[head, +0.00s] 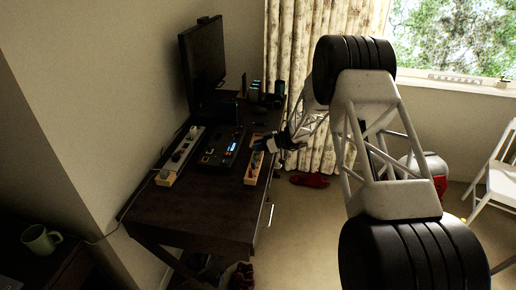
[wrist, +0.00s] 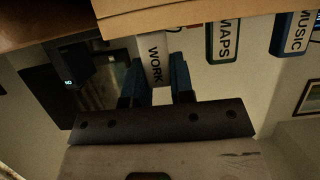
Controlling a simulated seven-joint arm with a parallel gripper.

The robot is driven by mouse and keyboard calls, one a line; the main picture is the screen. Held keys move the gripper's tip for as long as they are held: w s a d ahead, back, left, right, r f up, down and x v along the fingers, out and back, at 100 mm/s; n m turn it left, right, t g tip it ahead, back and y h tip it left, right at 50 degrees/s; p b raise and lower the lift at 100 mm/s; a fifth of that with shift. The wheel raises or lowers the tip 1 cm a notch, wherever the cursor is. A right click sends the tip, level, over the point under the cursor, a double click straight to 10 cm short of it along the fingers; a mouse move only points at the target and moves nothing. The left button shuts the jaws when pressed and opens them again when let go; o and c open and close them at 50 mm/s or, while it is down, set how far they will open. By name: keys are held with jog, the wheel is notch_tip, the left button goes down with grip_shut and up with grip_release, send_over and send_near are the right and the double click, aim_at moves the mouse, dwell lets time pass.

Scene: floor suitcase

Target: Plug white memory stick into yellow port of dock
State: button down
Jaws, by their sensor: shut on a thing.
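The white memory stick (wrist: 154,48), labelled WORK, is between the two blue fingers of my gripper (wrist: 157,78) in the wrist view. My gripper is shut on it. The stick's far end meets the edge of the wooden holder (wrist: 195,14); I cannot tell whether it still sits in a slot. In the head view my gripper (head: 268,144) is at the wooden holder (head: 250,174) on the desk's right side, and the stick is too small to make out. The dock (head: 225,150), a dark box with a small blue display, lies left of the holder. Its yellow port cannot be made out.
Two other sticks, MAPS (wrist: 224,40) and MUSIC (wrist: 292,32), stand along the holder beside the held one. A power strip (head: 183,146) lies left of the dock, and a monitor (head: 203,62) stands behind. The desk's front (head: 190,205) is clear.

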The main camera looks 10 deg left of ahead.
jog(key=shift+f, duration=0.5)
jog(key=shift+f, duration=0.15)
jog(key=c, duration=1)
grip_release()
jog(key=shift+v, duration=3.9)
jog(key=shift+s, duration=0.15)
